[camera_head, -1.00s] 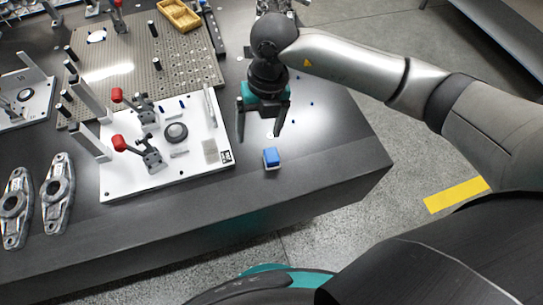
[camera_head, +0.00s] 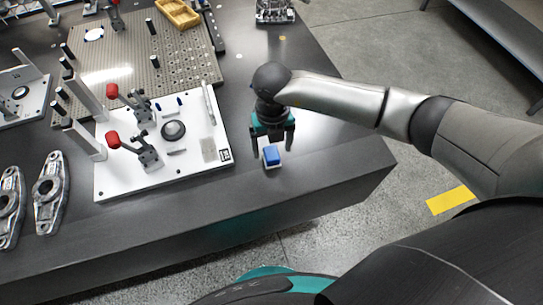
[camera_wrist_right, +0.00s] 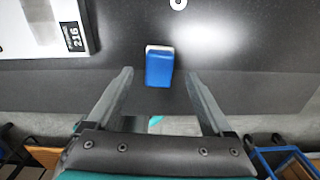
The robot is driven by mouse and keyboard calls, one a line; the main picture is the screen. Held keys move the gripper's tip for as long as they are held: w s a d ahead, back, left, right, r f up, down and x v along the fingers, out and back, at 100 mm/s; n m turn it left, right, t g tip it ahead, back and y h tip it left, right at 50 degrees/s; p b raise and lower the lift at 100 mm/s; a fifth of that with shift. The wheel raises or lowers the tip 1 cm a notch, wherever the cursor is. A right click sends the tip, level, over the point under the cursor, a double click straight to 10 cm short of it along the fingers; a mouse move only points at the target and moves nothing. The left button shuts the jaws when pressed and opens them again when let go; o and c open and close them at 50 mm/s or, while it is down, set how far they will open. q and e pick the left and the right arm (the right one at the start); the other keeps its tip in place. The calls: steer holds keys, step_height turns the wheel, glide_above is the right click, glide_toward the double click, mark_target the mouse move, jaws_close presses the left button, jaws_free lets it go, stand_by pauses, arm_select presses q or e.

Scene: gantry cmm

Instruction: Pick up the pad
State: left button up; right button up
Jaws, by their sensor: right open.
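The pad is a small blue block with a white base (camera_head: 271,155), resting on the dark table near its front right part. My right gripper (camera_head: 273,150) is open and empty, above the pad, with its fingers to either side in the head view. In the right wrist view, the pad (camera_wrist_right: 159,68) lies just beyond the fingertips and between their lines, and the open gripper (camera_wrist_right: 160,74) is not touching it. My left gripper is not in view.
A white fixture plate (camera_head: 120,178) with red-handled clamps stands left of the pad. Metal arm parts (camera_head: 50,195) lie farther left. A perforated plate (camera_head: 180,65) and a yellow tray (camera_head: 178,14) are behind. The dark table (camera_head: 330,165) is clear right of the pad.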

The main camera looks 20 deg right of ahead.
mark_target(272, 153)
step_height(272, 153, down, 3)
steer(key=shift+a+r+b, duration=0.1)
steer(key=shift+b, duration=0.2)
steer(key=shift+f, duration=0.3)
steer(key=c, duration=0.5)
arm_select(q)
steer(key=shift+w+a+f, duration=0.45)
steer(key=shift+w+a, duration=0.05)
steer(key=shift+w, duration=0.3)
arm_select(e)
steer(key=shift+w, duration=0.1)
jaws_close()
